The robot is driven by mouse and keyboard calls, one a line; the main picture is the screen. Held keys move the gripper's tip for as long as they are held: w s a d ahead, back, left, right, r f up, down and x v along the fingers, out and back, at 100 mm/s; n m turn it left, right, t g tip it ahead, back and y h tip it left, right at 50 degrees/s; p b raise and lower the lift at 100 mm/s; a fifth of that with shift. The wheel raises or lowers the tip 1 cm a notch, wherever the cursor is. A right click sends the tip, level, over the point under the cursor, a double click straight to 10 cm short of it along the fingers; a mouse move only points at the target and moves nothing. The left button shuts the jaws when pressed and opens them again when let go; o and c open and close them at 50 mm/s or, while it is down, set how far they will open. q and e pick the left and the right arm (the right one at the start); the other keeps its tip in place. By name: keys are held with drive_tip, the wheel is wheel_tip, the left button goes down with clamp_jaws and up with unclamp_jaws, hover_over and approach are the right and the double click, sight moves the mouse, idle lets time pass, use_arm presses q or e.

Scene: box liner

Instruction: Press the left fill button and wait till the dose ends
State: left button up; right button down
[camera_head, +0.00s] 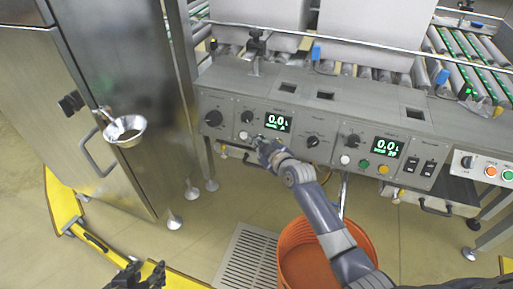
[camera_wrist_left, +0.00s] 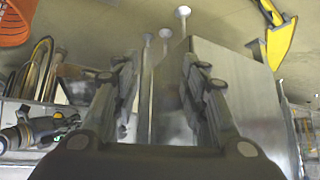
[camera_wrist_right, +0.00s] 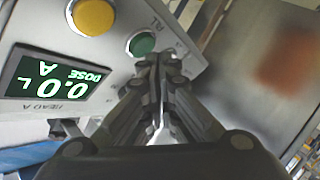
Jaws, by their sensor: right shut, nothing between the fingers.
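In the head view the gripper hides that button. My left gripper (camera_head: 140,274) is open and empty, low over the floor, away from the panel.
A second panel to the right has its own display (camera_head: 387,147), a green button (camera_head: 364,164) and a yellow button (camera_head: 383,169). An orange bucket (camera_head: 290,240) stands below my right arm.

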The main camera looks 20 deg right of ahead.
use_arm(q)
drive_tip(key=shift+w+d+r+t, duration=0.2)
drive_tip(key=shift+w+r+t, duration=0.25)
drive_tip(key=shift+w, duration=0.3)
use_arm(e)
drive_tip(key=shift+w+d, duration=0.1)
drive_tip(key=shift+w, duration=0.1)
